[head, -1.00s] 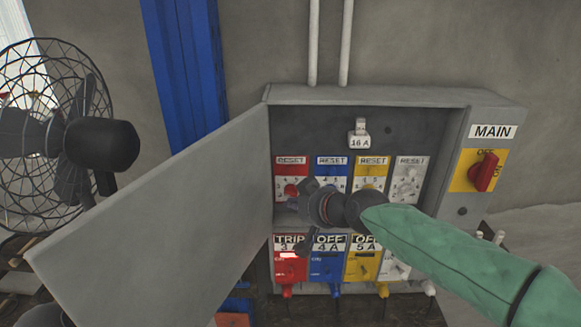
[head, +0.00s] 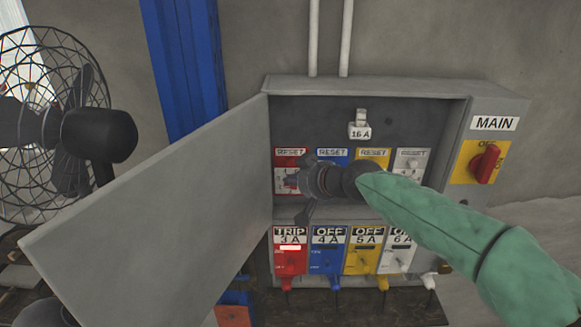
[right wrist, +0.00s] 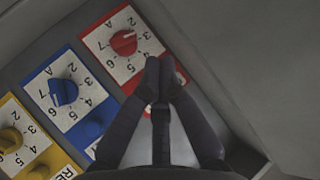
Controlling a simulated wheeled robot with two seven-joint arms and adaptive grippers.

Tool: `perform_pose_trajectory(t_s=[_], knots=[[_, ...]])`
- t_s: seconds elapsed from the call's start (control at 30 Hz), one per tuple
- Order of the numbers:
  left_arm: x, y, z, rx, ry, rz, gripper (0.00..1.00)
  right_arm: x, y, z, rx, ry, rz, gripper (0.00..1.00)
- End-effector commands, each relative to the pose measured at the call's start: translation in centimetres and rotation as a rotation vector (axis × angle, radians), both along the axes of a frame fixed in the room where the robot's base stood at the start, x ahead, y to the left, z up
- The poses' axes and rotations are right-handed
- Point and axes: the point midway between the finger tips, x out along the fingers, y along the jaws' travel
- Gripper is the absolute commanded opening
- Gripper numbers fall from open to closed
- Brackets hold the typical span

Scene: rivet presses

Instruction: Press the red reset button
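The red reset button (right wrist: 181,77) is in the right wrist view, mostly hidden behind my fingertips, beside the red dial (right wrist: 124,42). In the head view the red RESET label (head: 290,157) marks the leftmost column inside the open grey box; my gripper covers part of that column. My right gripper (right wrist: 160,72) has its fingertips together, with nothing seen held between them. The tips are in front of the red button; whether they touch it I cannot tell. In the head view the right gripper (head: 296,190) reaches in from the right. My left gripper is not in view.
The box door (head: 150,205) stands open to the left. Blue (right wrist: 63,92) and yellow (right wrist: 11,140) dials adjoin the red one. The lower red switch reads TRIP (head: 290,236). A MAIN switch (head: 486,163) is on the right side panel. A fan (head: 60,130) stands left.

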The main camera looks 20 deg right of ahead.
Motion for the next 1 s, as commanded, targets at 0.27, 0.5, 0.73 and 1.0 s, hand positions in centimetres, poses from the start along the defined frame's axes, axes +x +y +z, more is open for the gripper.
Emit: perform_pose_trajectory(t_s=[0.27,0.5,0.73,1.0], knots=[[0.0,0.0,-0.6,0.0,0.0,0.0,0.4,2.8,-0.8,-0.1,0.001,0.002,-0.001,0.0],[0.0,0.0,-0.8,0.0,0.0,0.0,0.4,3.5,-1.0,0.0,0.0,0.001,0.0,0.0],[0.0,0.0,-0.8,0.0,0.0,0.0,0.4,3.5,-1.0,0.0,0.0,0.001,0.0,0.0],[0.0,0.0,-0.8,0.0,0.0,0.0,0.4,3.5,-1.0,0.0,0.0,0.001,0.0,0.0]])
